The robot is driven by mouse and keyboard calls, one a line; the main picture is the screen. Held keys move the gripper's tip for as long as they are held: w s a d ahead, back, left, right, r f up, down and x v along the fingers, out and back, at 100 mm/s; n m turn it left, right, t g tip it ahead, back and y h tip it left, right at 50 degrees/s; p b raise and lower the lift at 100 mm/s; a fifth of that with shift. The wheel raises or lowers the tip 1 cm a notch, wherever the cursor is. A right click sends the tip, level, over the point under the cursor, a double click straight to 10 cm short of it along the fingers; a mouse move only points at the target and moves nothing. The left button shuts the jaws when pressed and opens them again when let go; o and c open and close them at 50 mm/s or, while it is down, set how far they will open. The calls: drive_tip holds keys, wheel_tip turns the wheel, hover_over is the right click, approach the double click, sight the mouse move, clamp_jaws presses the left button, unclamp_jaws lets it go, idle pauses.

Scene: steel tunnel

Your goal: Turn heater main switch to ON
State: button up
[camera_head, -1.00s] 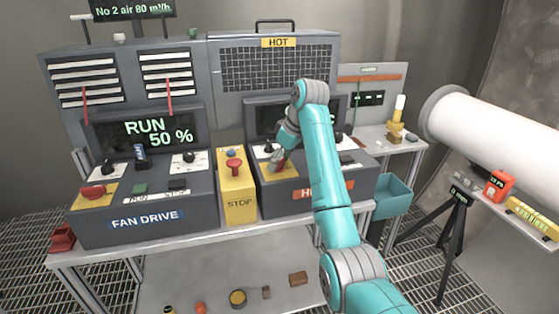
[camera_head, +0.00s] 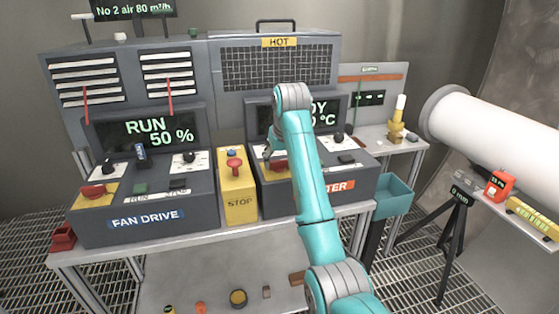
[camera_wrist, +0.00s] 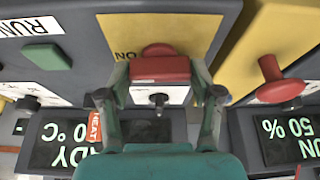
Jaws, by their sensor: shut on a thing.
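The heater main switch has a red handle (camera_wrist: 160,69) on a yellow plate (camera_wrist: 185,32); an upside-down ON label shows beside it in the wrist view. In the head view a bit of the red handle (camera_head: 279,165) shows on the heater console (camera_head: 271,203), mostly behind my arm. My gripper (camera_wrist: 159,78) has one finger at each end of the handle and is shut on it. The handle lies level across the wrist picture. The heater display (camera_head: 325,109) is lit, with "DY" and "°C" readable past my arm.
A yellow STOP box (camera_head: 239,205) with a red button stands just left of the heater console. The fan drive console (camera_head: 140,215) is further left. A teal bin (camera_head: 395,193) hangs at the right, near a large white pipe (camera_head: 490,130).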

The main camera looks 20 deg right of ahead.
drive_tip(key=shift+f+m, duration=0.1)
drive_tip(key=shift+m, duration=0.3)
drive_tip(key=o, duration=1.1)
drive_tip(key=shift+o, duration=0.2)
